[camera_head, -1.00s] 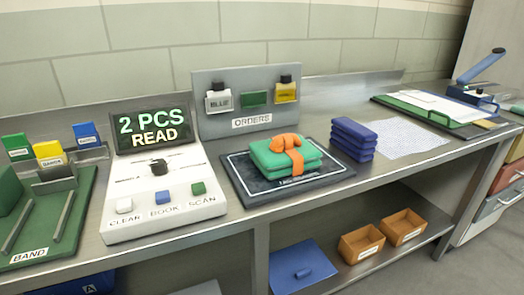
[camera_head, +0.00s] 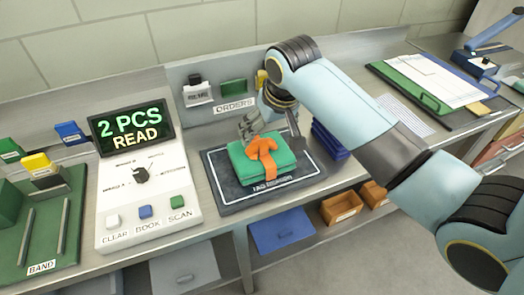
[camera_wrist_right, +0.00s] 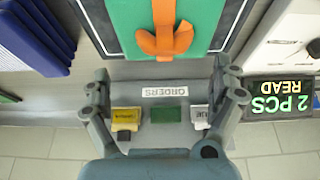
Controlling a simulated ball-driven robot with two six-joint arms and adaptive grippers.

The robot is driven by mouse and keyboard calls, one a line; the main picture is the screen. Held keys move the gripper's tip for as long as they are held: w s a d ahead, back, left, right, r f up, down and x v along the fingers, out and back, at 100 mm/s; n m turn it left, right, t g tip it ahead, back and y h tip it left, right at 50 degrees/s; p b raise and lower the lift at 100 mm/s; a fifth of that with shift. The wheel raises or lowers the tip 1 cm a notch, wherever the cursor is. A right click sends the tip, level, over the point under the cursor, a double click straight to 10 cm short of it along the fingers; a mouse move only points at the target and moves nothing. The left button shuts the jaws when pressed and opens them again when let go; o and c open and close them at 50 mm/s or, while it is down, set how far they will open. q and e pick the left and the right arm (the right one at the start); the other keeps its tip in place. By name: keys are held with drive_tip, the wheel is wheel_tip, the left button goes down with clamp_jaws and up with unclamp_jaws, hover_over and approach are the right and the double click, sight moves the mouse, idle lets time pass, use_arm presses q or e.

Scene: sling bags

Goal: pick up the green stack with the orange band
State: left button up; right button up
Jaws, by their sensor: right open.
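The green stack (camera_head: 284,161) lies flat on a dark mat (camera_head: 227,192) on the bench, with an orange band (camera_head: 262,150) tied around it in a knot. In the right wrist view the green stack (camera_wrist_right: 203,22) and its orange band (camera_wrist_right: 165,38) show at the top, beyond the fingertips. My right gripper (camera_head: 272,130) is over the far side of the stack, open and empty; its two spread fingers also show in the right wrist view (camera_wrist_right: 162,75). My left gripper is not in view.
A blue stack (camera_head: 329,141) stands just right of the mat, partly behind my right arm. A console (camera_head: 150,205) reading "2 PCS READ" stands to the left. The ORDERS board (camera_head: 188,77) rises behind the mat. Orange bins (camera_head: 341,208) sit on the lower shelf.

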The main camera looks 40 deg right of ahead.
sight(261, 140)
drive_tip(key=x, duration=0.2)
drive_tip(key=p+x, duration=0.1)
drive_tip(key=x, duration=0.4)
drive_tip(key=shift+w+a+f, duration=0.15)
drive_tip(key=shift+w+a, duration=0.1)
drive_tip(key=shift+a, duration=0.1)
drive_tip(key=c, duration=1.6)
drive_tip(key=shift+c, duration=1)
